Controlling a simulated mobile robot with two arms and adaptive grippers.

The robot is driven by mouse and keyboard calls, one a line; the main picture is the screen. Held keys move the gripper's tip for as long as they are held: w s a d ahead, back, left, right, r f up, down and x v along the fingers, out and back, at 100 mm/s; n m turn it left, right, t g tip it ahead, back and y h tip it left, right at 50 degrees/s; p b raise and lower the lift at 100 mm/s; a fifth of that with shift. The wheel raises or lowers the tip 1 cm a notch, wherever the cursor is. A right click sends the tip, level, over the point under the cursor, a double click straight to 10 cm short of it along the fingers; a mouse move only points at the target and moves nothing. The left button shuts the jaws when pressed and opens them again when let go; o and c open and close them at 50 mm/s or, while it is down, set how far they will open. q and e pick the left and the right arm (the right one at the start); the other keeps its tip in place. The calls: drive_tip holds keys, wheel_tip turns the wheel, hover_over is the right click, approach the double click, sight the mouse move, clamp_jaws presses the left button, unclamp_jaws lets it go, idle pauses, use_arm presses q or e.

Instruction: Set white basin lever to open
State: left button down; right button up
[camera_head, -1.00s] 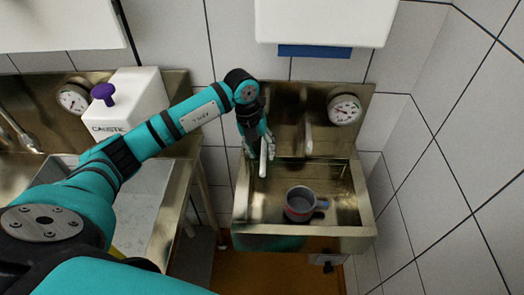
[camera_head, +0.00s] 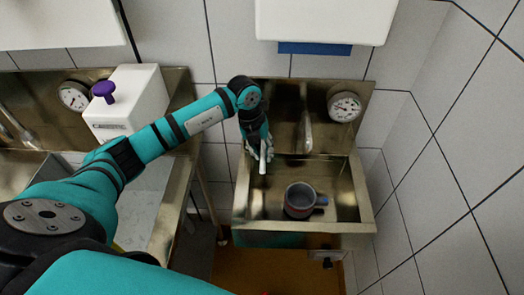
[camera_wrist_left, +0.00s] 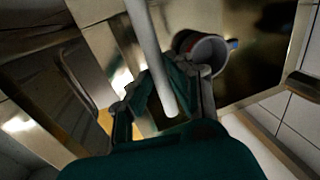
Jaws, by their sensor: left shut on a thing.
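The white lever (camera_head: 263,162) is a slim pale rod at the left side of the metal basin (camera_head: 352,240), near its back. My left gripper (camera_head: 259,151) reaches down over the basin's back left and is shut on this lever. In the left wrist view the white lever (camera_wrist_left: 148,40) runs down between the fingers of my left gripper (camera_wrist_left: 168,92), its rounded end near the palm. The gripper hides part of the lever and its mount in the head view. My right gripper is not in view.
A grey and red mug (camera_head: 300,198) with a blue handle stands in the basin. A spout (camera_head: 307,135) and a round gauge (camera_head: 344,106) are on the metal back panel. A white dispenser (camera_head: 325,18) hangs above. A white box with a purple knob (camera_head: 103,91) is left.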

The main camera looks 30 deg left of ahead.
use_arm(q)
drive_tip(key=shift+w+d, duration=0.1)
drive_tip(key=shift+d, duration=0.05)
drive_tip(key=w+d+n+t+y+b, duration=0.1)
drive_tip(key=w+d+n+b, duration=0.1)
drive_tip(key=w+d+n, duration=0.3)
drive_tip(key=shift+w+d+n, duration=0.4)
drive_tip(key=shift+w+n, duration=0.4)
drive_tip(key=shift+n, duration=1.4)
drive_tip(key=c, duration=1.2)
unclamp_jaws()
drive_tip(key=shift+c, duration=0.2)
